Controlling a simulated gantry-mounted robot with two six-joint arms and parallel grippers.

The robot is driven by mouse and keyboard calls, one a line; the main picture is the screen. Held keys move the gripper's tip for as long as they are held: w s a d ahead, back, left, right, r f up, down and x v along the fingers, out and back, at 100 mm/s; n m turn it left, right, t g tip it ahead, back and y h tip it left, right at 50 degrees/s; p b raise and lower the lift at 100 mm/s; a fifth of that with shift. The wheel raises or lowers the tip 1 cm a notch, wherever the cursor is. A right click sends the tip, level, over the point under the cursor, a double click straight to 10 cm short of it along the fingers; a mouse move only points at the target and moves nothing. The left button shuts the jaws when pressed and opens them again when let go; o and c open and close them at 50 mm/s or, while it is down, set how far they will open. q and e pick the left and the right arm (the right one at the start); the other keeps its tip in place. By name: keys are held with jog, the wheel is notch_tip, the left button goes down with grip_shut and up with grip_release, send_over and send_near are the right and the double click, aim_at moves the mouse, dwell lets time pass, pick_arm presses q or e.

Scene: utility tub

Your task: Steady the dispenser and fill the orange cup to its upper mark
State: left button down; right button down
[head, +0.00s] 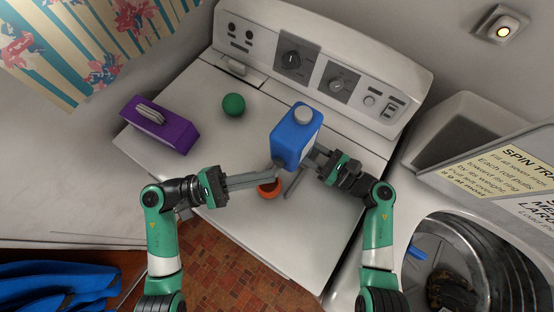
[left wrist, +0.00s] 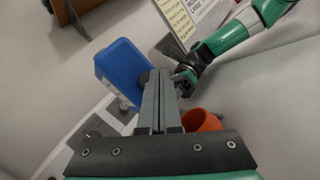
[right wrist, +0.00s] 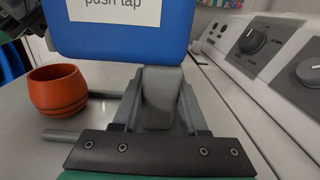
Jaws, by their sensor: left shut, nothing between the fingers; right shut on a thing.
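The blue dispenser (head: 295,135), with a pale round cap, stands near the middle of the white machine top. Its label in the right wrist view (right wrist: 115,8) reads "push tap". My right gripper (right wrist: 160,75) is shut on a grey part at the base of the dispenser. The orange cup (head: 268,190) stands upright below the dispenser's front; it also shows in the left wrist view (left wrist: 202,121). My left gripper (head: 275,172) is shut and empty, its tips close to the dispenser's lower front, above the cup. Whether they touch the tap, and the cup's level, I cannot tell.
A green ball (head: 233,104) and a purple box (head: 160,126) lie to the left on the machine top. The control panel (head: 318,66) runs along the back. A grey rod (right wrist: 62,135) lies near the cup. An open drum (head: 490,260) is at right.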

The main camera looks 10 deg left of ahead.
pick_arm(q)
jog(key=shift+w, duration=0.15)
jog(key=shift+w+d, duration=0.2)
jog(key=shift+w+d, duration=0.25)
jog(key=shift+w, duration=0.3)
dwell(2.4)
jog(key=shift+s+a, duration=0.25)
jog(key=shift+s, duration=0.2)
jog(key=shift+s+a, duration=0.2)
jog(key=shift+s, duration=0.25)
jog(key=shift+s+a, duration=0.4)
jog(key=shift+s, duration=0.35)
jog(key=shift+s+a, duration=0.35)
jog(key=shift+s, duration=0.4)
jog(key=shift+s+a, duration=0.4)
jog(key=shift+s, duration=0.35)
pick_arm(e)
jog(key=shift+c, duration=1.8)
grip_release()
